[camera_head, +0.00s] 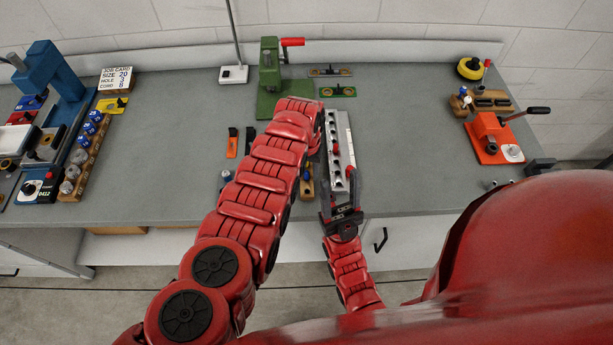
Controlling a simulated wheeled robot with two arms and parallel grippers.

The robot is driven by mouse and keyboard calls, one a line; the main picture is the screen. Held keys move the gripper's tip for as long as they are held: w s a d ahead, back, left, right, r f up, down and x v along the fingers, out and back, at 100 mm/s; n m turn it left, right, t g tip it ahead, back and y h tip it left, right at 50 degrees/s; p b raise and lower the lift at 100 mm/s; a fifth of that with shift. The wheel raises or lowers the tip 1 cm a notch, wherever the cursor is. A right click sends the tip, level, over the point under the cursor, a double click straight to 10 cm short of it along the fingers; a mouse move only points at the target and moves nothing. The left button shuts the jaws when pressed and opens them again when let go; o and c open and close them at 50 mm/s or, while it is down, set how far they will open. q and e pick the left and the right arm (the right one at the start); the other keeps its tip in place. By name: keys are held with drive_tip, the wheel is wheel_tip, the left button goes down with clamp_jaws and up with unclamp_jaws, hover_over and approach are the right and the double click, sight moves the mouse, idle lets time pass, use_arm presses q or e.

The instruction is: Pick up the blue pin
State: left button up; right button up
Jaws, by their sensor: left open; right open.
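Another small blue top (307,177) shows on a narrow wooden block (307,190), partly hidden by that arm. I cannot tell which of these the task calls the blue pin. My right gripper (341,196) is open, fingers pointing away from me, at the near end of a long grey rail with holes (341,150). It looks empty. My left arm reaches up over the bench middle; its gripper is hidden.
A green press (268,80) stands at the back, a blue press (52,75) at the left. A wooden rack (88,150) holds several blue-topped pieces. An orange clamp (492,138) and a wooden holder (487,103) are at the right. Bench between rail and clamp is clear.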

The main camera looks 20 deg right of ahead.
use_arm(q)
clamp_jaws()
idle(0.3)
idle(0.4)
